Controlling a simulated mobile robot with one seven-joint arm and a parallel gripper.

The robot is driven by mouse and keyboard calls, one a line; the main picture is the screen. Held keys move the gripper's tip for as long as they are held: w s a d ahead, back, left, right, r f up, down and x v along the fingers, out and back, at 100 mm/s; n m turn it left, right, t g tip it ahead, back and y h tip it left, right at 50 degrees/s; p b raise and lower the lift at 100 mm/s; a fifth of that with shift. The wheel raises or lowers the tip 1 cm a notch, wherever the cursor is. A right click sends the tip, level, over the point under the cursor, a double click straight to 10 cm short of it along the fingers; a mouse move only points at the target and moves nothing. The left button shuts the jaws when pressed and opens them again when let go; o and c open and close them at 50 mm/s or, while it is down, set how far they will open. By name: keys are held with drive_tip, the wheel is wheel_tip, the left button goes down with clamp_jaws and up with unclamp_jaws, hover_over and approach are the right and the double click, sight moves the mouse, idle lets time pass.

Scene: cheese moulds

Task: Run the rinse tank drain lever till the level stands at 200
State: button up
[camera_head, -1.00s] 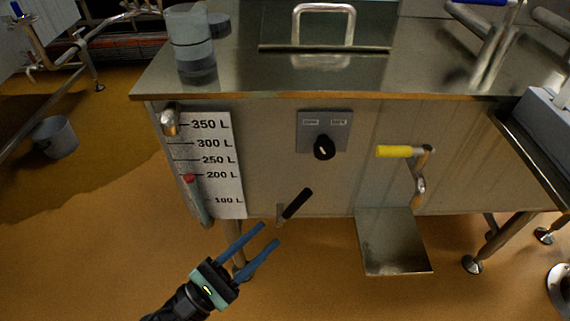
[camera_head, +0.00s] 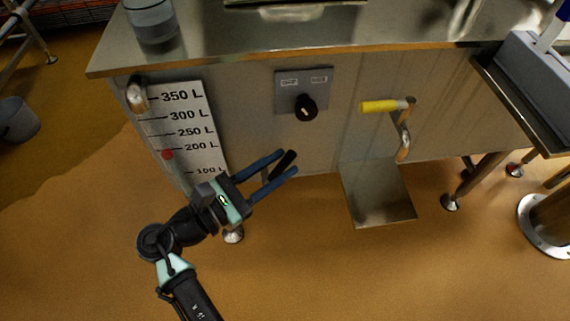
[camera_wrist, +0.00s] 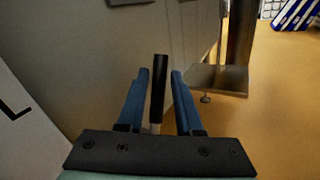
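The drain lever (camera_head: 286,161), with a black grip, sticks out from the lower front of the steel tank. My gripper (camera_head: 290,161) is open, with its blue fingers on either side of the lever. In the wrist view the black grip (camera_wrist: 159,88) stands between the two fingers (camera_wrist: 160,74), with a gap on both sides. The level gauge (camera_head: 192,125) is a white scale on the tank's left front, marked from 100 L to 350 L. Its red float (camera_head: 167,154) stands at about the 200 L line. The lever's base is partly hidden by my gripper.
A black rotary knob (camera_head: 306,108) on a grey plate and a yellow-handled lever (camera_head: 385,106) are to the right on the tank front. A steel plate (camera_head: 378,194) juts out below. A grey bucket (camera_head: 17,120) stands at far left.

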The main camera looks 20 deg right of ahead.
drive_tip(key=shift+x, duration=1)
clamp_jaws()
idle(0.8)
